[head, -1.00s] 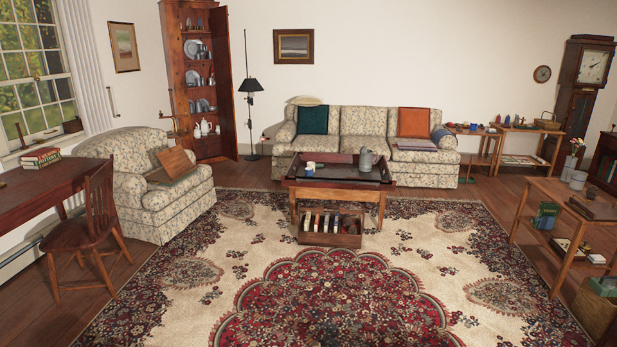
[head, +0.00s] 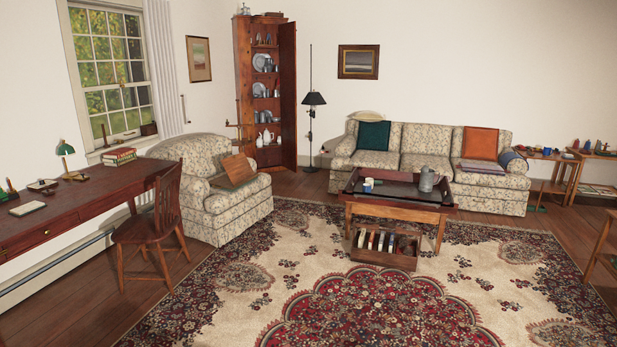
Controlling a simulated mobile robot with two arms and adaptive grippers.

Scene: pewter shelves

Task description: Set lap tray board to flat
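The lap tray (head: 232,180) rests on the seat of the floral armchair (head: 205,205) in the head view. Neither of my grippers shows in this view.
A wooden chair (head: 157,225) and a desk (head: 75,218) stand left of the armchair. A low table (head: 398,213) with a tray top stands to its right, with a crate of books (head: 385,258) beneath. The patterned rug (head: 330,315) in front is clear.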

